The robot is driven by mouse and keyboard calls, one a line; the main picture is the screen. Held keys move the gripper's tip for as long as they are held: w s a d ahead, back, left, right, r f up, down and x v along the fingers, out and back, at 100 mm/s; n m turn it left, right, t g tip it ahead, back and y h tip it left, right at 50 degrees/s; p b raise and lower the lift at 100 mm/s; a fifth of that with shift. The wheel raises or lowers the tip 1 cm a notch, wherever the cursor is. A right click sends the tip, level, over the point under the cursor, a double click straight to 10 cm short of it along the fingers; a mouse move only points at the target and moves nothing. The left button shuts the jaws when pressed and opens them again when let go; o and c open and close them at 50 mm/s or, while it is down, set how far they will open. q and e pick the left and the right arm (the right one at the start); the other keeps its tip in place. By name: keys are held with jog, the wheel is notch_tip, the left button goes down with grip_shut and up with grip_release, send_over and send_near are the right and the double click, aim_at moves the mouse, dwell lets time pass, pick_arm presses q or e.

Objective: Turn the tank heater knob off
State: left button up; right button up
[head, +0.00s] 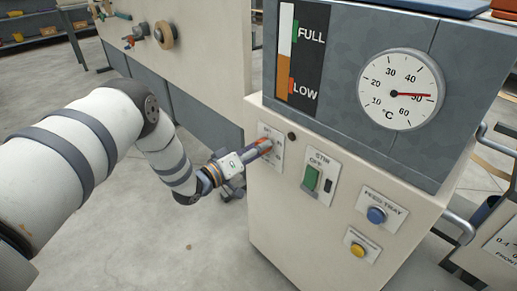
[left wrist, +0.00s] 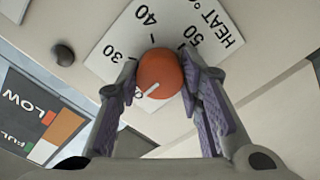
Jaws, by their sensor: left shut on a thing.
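The tank heater knob (left wrist: 162,72) is a round orange-red knob on a white dial plate (left wrist: 118,48) marked 30, 40, 50 and HEAT. Its white pointer line is toward the lower left in the left wrist view, at a mark partly covered by a finger. My left gripper (left wrist: 160,88) has its two purple-padded fingers on either side of the knob and is shut on it. In the head view my left gripper (head: 262,148) reaches the plate on the cabinet front and hides most of the knob.
Right of the dial are a green STIR switch (head: 311,178), a blue FEED TRAY button (head: 376,215) and a yellow button (head: 358,250). Above are a temperature gauge (head: 400,108), its needle near 50, and a FULL/LOW level strip (head: 302,60). Open floor lies below my left arm.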

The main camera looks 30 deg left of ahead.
pick_arm(q)
jog(key=o, duration=1.2)
jog(key=shift+c, duration=0.2)
jog(key=v, duration=1.2)
jog(key=shift+d, duration=0.1)
